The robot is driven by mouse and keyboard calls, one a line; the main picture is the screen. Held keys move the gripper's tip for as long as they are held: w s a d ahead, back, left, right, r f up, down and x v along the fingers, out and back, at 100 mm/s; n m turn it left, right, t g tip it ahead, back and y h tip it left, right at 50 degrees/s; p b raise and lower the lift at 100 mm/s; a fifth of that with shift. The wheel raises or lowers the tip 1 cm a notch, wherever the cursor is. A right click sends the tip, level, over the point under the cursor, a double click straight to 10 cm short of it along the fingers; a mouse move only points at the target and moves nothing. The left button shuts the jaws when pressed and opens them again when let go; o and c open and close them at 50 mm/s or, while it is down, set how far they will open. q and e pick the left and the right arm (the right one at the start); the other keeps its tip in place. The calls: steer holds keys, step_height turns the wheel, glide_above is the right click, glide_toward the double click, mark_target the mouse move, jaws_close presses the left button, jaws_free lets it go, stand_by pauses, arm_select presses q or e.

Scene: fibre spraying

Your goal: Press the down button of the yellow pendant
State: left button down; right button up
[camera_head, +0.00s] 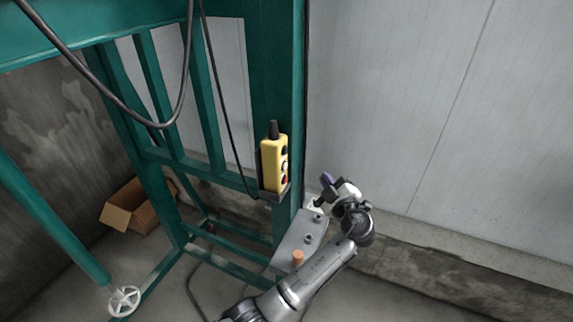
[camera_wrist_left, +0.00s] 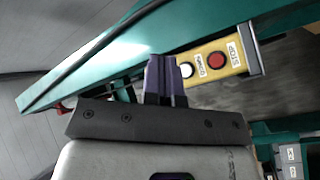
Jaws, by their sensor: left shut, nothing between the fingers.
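The yellow pendant (camera_head: 274,164) hangs upright on the green frame post in the head view. Its dark, pale and red buttons face right. The left wrist view shows part of the pendant (camera_wrist_left: 225,58) with a white button and a red button; its other end is hidden behind my fingers. My left gripper (camera_head: 327,180) is right of the pendant and a little below its middle, with a visible gap in the head view. Its purple fingers (camera_wrist_left: 166,76) are shut with nothing held. Whether they touch the pendant cannot be told from the wrist view. My right gripper is out of view.
The green frame (camera_head: 277,60) stands behind the pendant, with a black cable (camera_head: 228,110) hanging alongside. A grey box with knobs (camera_head: 299,240) is below. A cardboard box (camera_head: 140,207) and a white handwheel (camera_head: 124,301) are at left. The pale wall (camera_head: 430,90) side is open.

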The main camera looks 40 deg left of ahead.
mark_target(285, 166)
arm_select(q)
steer(key=s+a+p, duration=0.2)
steer(key=a+p, duration=0.2)
steer(key=a, duration=0.3)
steer(key=shift+s+a+p, duration=0.25)
steer(key=shift+s+p, duration=0.15)
stand_by(0.7)
stand_by(0.8)
stand_by(0.5)
steer(key=shift+s+a+b, duration=0.2)
steer(key=shift+a+b, duration=0.2)
steer(key=shift+b, duration=0.35)
